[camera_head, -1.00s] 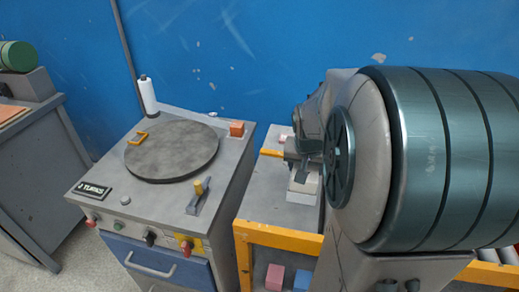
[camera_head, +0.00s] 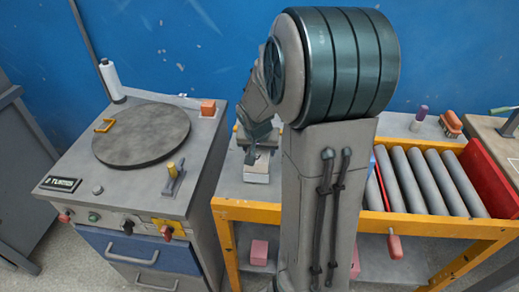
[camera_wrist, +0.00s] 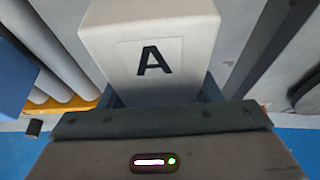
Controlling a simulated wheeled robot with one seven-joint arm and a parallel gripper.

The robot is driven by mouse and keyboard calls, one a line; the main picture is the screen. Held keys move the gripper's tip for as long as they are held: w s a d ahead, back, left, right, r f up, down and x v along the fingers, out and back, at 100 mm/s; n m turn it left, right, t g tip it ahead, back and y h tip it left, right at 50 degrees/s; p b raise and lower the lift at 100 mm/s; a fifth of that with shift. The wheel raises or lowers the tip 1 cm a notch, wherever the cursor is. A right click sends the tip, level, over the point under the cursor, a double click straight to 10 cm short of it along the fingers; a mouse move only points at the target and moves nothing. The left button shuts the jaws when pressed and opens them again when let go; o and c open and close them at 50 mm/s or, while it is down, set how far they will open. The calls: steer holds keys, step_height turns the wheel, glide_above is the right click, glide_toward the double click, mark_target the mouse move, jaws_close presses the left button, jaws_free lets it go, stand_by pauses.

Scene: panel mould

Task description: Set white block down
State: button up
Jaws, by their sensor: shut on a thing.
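The white block (camera_wrist: 152,50) fills the upper middle of the wrist view and bears a black letter A. My gripper (camera_wrist: 157,98) is shut on it. In the head view, the white block (camera_head: 257,172) shows below my gripper (camera_head: 258,152), over the grey top of the orange-framed table (camera_head: 228,190), at its left part. My arm covers the area just right of it. I cannot tell whether the block's underside touches the tabletop.
Grey rollers (camera_head: 434,183) and a red panel (camera_head: 490,178) lie right of my arm. The left cabinet carries a round grey plate (camera_head: 142,135). A pink block (camera_head: 259,252) sits on the lower shelf.

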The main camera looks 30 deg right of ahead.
steer(key=shift+f, duration=0.1)
steer(key=o, duration=1.4)
steer(key=shift+o, duration=0.2)
